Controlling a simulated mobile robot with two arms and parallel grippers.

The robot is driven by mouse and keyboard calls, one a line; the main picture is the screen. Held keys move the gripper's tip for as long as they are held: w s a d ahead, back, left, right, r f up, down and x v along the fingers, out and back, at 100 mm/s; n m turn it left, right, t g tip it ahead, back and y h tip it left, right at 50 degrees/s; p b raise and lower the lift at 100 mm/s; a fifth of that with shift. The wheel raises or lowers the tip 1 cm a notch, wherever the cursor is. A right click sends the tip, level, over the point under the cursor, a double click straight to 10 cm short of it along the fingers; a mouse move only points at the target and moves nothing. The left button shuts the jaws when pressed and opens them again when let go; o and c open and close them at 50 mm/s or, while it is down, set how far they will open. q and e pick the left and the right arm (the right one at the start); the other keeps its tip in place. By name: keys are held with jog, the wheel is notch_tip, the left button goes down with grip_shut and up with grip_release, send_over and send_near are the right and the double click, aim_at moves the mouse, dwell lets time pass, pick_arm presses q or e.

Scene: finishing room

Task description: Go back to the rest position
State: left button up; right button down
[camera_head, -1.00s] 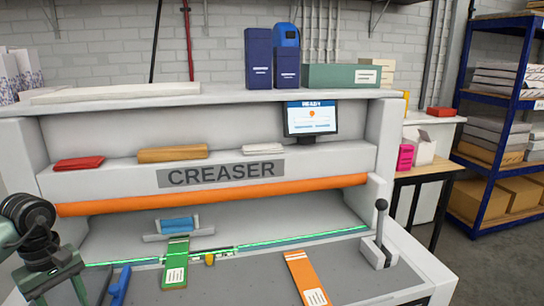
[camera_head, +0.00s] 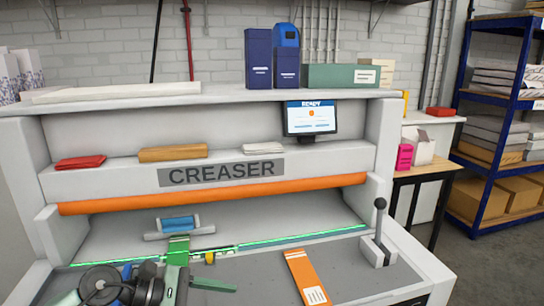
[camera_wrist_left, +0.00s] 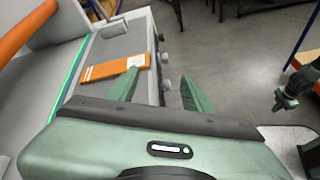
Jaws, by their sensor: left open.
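My left gripper (camera_head: 212,284) is over the front left of the creaser's bed, with its fingers pointing right. It is open and empty, and in the left wrist view the two green fingers (camera_wrist_left: 160,80) stand apart. A green card (camera_head: 178,247) lies at the green-lit line, its lower part hidden behind my left arm. An orange card (camera_head: 306,275) lies flat on the bed to the right of the gripper; it also shows in the left wrist view (camera_wrist_left: 105,70). What looks like my right gripper (camera_wrist_left: 287,98) shows at the right of the wrist view, its jaws unclear.
The creaser (camera_head: 110,187) fills the front, with an orange bar (camera_head: 220,192) above the bed and a lever (camera_head: 380,230) at its right. A screen (camera_head: 310,117) sits on its ledge. A side table (camera_head: 428,170) and blue shelving (camera_head: 495,175) stand right.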

pick_arm(q)
jog(key=d+r+n+t+h, duration=0.4)
jog(key=r+n+t, duration=0.5)
jog(key=n, duration=0.5)
jog(key=w+a+f+n+t+y, duration=0.1)
jog(key=a+f+n+t+y, duration=0.15)
jog(key=a+n+y, duration=0.55)
jog(key=w+a+f+n+t+y, duration=0.15)
jog(key=n+t+y, duration=0.25)
jog(key=n, duration=0.9)
jog(key=s+a+f+n+g+y, duration=0.4)
jog(key=a+f+n+y, duration=0.1)
jog(key=f+n, duration=0.45)
jog(key=s+f+n+g, duration=0.55)
jog(key=s+f, duration=0.35)
jog(key=s, duration=0.3)
jog(key=s+f+n+g, duration=0.4)
jog(key=s+f+g, duration=0.3)
jog(key=s, duration=0.5)
notch_tip(320, 180, down, 27)
jog(key=s, duration=0.2)
jog(key=s+a+f+g, duration=0.1)
jog(key=s+a+f, duration=0.2)
jog(key=s+f, duration=1.3)
jog(key=shift+s+m+g+h, duration=0.3)
jog(key=shift+s, duration=0.05)
